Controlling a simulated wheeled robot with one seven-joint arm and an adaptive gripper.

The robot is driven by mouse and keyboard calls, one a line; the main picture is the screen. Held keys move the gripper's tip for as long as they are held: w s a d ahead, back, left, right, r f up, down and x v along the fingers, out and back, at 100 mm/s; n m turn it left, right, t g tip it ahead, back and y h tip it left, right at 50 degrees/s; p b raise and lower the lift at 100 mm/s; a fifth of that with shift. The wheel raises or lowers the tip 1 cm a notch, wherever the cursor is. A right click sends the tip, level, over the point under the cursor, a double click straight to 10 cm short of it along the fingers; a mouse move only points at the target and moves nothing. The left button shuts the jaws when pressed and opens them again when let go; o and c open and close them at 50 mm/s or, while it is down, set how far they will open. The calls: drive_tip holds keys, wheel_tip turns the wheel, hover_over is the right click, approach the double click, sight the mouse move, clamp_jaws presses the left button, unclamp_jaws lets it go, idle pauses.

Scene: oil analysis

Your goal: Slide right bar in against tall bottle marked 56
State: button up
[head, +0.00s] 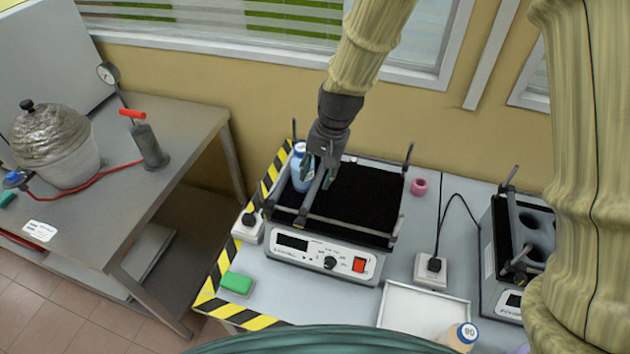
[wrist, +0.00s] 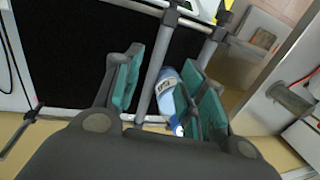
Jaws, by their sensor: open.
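In the wrist view the bottle (wrist: 167,92) shows a white label, too small to read. The right bar (wrist: 155,72) is a grey rod beside the bottle and passes between my gripper's fingers. In the head view the bar (head: 306,209) is partly hidden by my gripper. My gripper (head: 319,174) is open, with its teal pads apart on either side of the bar. The gripper also shows in the wrist view (wrist: 160,92), its far-side finger partly covering the bottle.
The shaker's control panel (head: 322,258) faces front, and a cross rod (head: 350,228) spans above it. A green block (head: 237,283), a pink ring (head: 419,187) and a white tray (head: 420,318) lie around it. A second device (head: 500,255) stands right. The platform's right side is clear.

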drive_tip(key=shift+s+d+r, duration=0.1)
drive_tip(key=shift+d+r, duration=0.05)
drive_tip(key=shift+r, duration=0.5)
drive_tip(key=shift+s+d+r, duration=0.1)
drive_tip(key=shift+d+r, duration=0.05)
drive_tip(key=shift+r, duration=0.5)
